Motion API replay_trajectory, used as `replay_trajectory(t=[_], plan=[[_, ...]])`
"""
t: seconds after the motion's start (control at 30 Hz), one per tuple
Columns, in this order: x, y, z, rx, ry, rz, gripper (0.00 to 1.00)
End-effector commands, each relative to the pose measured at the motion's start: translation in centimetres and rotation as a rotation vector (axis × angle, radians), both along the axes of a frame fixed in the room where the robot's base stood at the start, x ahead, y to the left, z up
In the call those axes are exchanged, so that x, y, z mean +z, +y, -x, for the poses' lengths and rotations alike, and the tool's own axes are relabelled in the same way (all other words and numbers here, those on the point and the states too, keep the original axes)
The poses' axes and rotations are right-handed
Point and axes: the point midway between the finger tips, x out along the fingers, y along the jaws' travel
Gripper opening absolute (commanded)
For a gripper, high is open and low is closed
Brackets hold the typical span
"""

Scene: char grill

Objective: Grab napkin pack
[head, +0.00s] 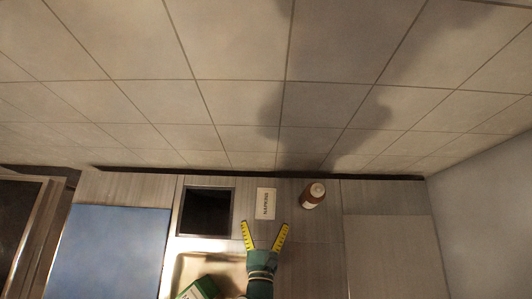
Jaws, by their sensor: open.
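The napkin pack (265,203) is a small pale block with dark lettering. It lies on the counter near the back, between a dark square opening and a brown bottle. My gripper (265,230) has two yellow fingers spread wide in a V that points at the pack. The fingertips appear just short of the pack's front edge, one toward each side of it. Nothing shows between the fingers. The gripper's height above the counter cannot be told from this view.
A brown bottle (313,195) with a pale label stands close to the pack's right. The dark square opening (207,211) is to its left. A light tray (184,262) with a green box (199,290) lies at front left. A blue board (113,250) is farther left. The tiled wall (240,100) rises behind.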

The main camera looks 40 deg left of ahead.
Motion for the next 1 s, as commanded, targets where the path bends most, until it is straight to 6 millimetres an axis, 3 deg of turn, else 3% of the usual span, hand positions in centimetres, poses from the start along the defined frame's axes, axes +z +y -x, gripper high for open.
replay_trajectory(t=[0.17,0.43,0.7,1.0], plan=[[-0.5,0.7,-1.0,0.003,-0.002,-0.001,0.98],[-2.7,2.7,-4.2,0.004,-0.002,0.000,0.98],[-3.0,2.8,-4.5,-0.001,-0.002,-0.001,0.96],[-3.0,2.8,-4.5,-0.001,-0.002,-0.001,0.39]])
